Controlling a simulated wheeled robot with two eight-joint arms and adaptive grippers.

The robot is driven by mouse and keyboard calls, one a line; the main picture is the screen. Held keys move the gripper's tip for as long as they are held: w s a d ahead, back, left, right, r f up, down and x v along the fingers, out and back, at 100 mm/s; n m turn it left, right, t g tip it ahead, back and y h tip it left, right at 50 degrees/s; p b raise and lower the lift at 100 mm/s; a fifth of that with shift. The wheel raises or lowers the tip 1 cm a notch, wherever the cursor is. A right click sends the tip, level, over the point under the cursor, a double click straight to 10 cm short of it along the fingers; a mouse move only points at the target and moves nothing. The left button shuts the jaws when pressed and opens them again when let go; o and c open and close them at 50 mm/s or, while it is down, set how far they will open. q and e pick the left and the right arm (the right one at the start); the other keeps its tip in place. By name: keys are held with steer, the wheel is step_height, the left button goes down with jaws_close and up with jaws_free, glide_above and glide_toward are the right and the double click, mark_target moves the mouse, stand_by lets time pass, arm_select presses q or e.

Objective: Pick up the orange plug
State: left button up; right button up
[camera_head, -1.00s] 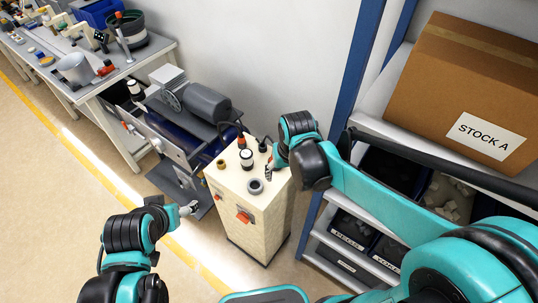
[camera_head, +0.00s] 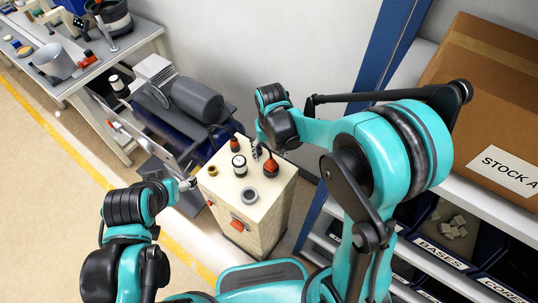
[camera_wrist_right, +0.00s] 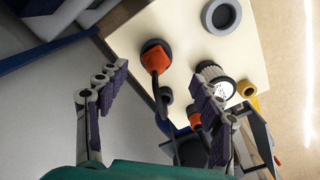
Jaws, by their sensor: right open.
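An orange plug (camera_head: 271,168) with a black cable stands on the right part of the cream cabinet top (camera_head: 221,186). In the right wrist view this plug (camera_wrist_right: 156,57) sits in a dark round base, ahead of and between the spread fingers. My right gripper (camera_head: 257,151) is open and empty, beside the plug at the back of the top; no contact shows. A second orange plug (camera_head: 234,143) with a cable stands farther back; in the right wrist view it (camera_wrist_right: 195,121) is partly behind a finger. My left gripper (camera_head: 188,184) is left of the cabinet, its jaws too small to judge.
A white-and-black knob (camera_head: 239,166), a grey ring (camera_head: 249,195) and a yellow ring (camera_head: 212,170) are on the cabinet top. An orange switch (camera_head: 237,225) is on its front. A grey motor machine (camera_head: 195,98) stands behind left, shelves with bins at right.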

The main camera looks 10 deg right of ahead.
mark_target(271, 159)
steer(key=f+b, duration=0.1)
steer(key=f, duration=0.1)
steer(key=f+b, duration=0.1)
steer(key=f, duration=0.2)
steer(key=f+b, duration=0.1)
steer(key=f, duration=0.1)
steer(key=shift+w+d+f, duration=0.25)
steer(key=shift+w+f, duration=0.1)
steer(key=shift+r, duration=0.1)
steer(key=shift+c, duration=0.4)
steer(key=c, duration=1.2)
